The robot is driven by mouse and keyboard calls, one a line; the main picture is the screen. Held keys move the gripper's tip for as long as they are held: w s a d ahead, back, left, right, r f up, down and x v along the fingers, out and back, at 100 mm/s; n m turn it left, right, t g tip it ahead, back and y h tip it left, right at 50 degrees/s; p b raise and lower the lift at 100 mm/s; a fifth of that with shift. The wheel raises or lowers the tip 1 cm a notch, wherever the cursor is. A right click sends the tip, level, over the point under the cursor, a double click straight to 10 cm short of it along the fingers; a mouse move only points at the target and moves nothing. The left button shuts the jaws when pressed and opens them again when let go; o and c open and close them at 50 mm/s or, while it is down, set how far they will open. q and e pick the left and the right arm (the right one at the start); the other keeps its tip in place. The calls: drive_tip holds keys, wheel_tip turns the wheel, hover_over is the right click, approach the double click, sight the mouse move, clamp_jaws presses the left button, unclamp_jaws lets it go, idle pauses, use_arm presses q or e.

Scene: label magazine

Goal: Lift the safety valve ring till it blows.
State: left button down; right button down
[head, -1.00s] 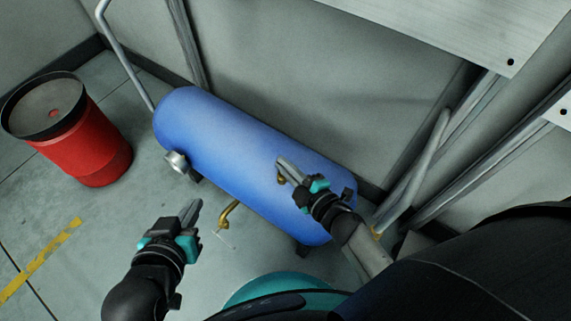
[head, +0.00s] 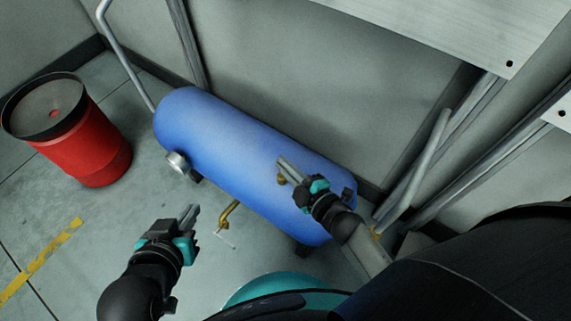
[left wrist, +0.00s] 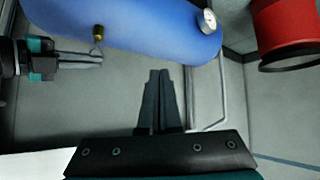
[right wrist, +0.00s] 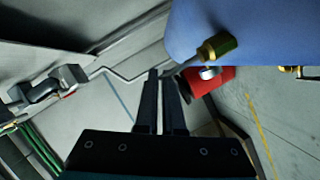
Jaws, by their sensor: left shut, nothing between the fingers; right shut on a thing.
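The safety valve is a brass fitting (head: 281,179) on the side of the blue tank (head: 225,135). It also shows in the left wrist view (left wrist: 98,33) and the right wrist view (right wrist: 218,45). A thin ring hangs from the brass body in the left wrist view. My right gripper (head: 281,161) is shut on the ring, its fingertips just beside the valve; the fingers hide part of the ring. My left gripper (head: 193,208) is shut and empty, in the air in front of the tank and apart from it.
A round gauge (head: 176,161) sits at the tank's left end. A brass drain tap (head: 229,213) with a thin handle sticks out below the tank. A red drum (head: 85,145) stands on the left. A grey pipe (head: 130,60) rises behind. Floor between drum and tank is clear.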

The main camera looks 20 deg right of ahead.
use_arm(q)
drive_tip(key=shift+s+a+r+g+y+p, duration=0.1)
drive_tip(key=shift+s+a+g+y+p, duration=0.25)
drive_tip(key=shift+s+a+g, duration=0.3)
drive_tip(key=shift+s+a+r+g+y+p, duration=0.1)
drive_tip(key=shift+s+a+g+y+p, duration=0.2)
drive_tip(key=shift+a+g, duration=0.4)
use_arm(e)
drive_tip(key=shift+r, duration=0.55)
use_arm(q)
drive_tip(key=shift+a, duration=0.1)
drive_tip(key=shift+s, duration=0.1)
use_arm(e)
drive_tip(key=c, duration=1)
unclamp_jaws()
drive_tip(key=shift+s, duration=0.1)
